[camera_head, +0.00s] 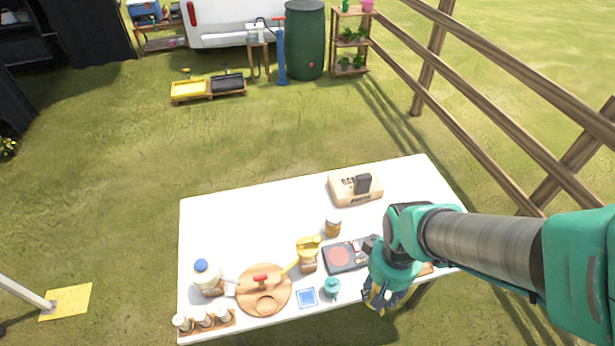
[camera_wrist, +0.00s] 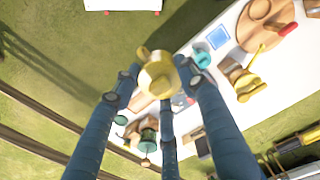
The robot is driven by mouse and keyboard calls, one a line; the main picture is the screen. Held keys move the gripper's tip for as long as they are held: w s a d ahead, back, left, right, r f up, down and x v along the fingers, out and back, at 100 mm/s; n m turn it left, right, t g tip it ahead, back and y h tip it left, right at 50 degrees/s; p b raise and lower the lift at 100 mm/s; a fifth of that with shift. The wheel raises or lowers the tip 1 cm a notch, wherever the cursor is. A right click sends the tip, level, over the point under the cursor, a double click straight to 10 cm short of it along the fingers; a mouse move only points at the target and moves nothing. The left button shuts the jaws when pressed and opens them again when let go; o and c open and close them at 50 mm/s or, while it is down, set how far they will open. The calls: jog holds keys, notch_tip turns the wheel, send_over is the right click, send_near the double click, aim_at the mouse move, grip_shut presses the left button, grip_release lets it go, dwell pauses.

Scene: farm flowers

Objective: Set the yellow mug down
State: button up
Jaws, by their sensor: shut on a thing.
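The yellow mug (camera_wrist: 157,82) is held between the fingertips of my gripper (camera_wrist: 158,71) in the wrist view, its handle pointing up and left. In the head view my gripper (camera_head: 381,296) hangs by the front edge of the white table (camera_head: 228,235), with the mug mostly hidden by the fingers. In the wrist view the mug shows against the grass beside the table edge; its height above the tabletop cannot be told. A blue square coaster (camera_head: 307,297) lies near the front edge, and a teal mug (camera_head: 332,287) stands just right of it.
A round wooden board (camera_head: 250,297) with a red-handled tool lies left of the coaster. Behind are a yellow-topped item (camera_head: 308,246), a dark cooker-like device (camera_head: 345,257), a jar (camera_head: 333,226) and a box (camera_head: 347,188). The back left of the table is clear.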

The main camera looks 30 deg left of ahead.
jog(key=w+a+m, duration=0.1)
jog(key=w+a, duration=0.5)
jog(key=a, duration=0.6)
jog(key=w+a+m, duration=0.1)
jog(key=w+a, duration=0.4)
jog(key=a, duration=0.6)
jog(key=w+a+m, duration=0.2)
jog(key=w+a, duration=0.4)
jog(key=a, duration=0.6)
notch_tip(320, 180, down, 18)
jog(key=shift+s+a+f, duration=0.2)
jog(key=shift+f, duration=0.05)
jog(key=shift+w+a, duration=0.1)
jog(key=w+a+f, duration=0.1)
jog(key=w+a, duration=0.9)
jog(key=a, duration=0.1)
jog(key=shift+w+a+f, duration=0.2)
jog(key=shift+a+f, duration=0.05)
jog(key=shift+a, duration=0.15)
jog(key=shift+f, duration=0.1)
jog(key=shift+f+b, duration=0.35)
jog(key=shift+f, duration=1.35)
jog(key=shift+f, duration=0.1)
